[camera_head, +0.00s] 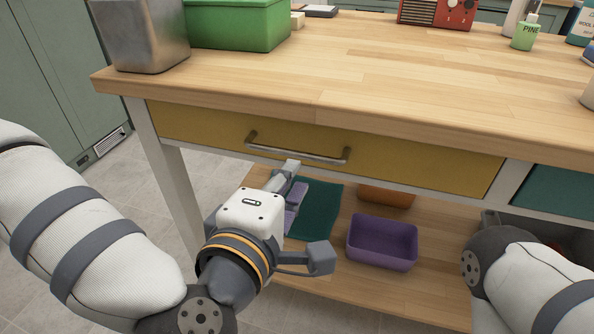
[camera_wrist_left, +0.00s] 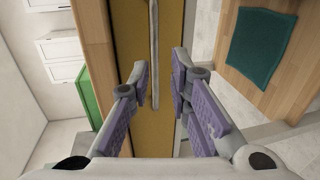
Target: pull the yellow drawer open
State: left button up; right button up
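The yellow drawer (camera_head: 400,163) sits under the wooden tabletop and looks closed. Its grey bar handle (camera_head: 297,152) runs across the front, left of the drawer's middle. My left gripper (camera_head: 306,208) is open just below and in front of the handle. In the left wrist view, the handle (camera_wrist_left: 155,55) lies in the gap between the spread purple-padded fingers (camera_wrist_left: 161,72), with the yellow drawer front (camera_wrist_left: 133,45) behind. I cannot tell how far the fingers reach past the bar. My right forearm shows at the lower right; its gripper is out of view.
A metal bin (camera_head: 140,40) and a green box (camera_head: 238,25) stand on the tabletop (camera_head: 340,75). A lower shelf (camera_head: 330,280) holds a purple bin (camera_head: 382,243), an orange bin and a teal towel (camera_head: 318,212). A teal drawer (camera_head: 555,190) is to the right.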

aim_at(302, 157)
pick_arm(q)
jog(key=x, duration=0.7)
jog(key=shift+w+d+r, duration=0.1)
jog(key=shift+w+r, duration=0.2)
jog(key=shift+w, duration=0.1)
grip_shut()
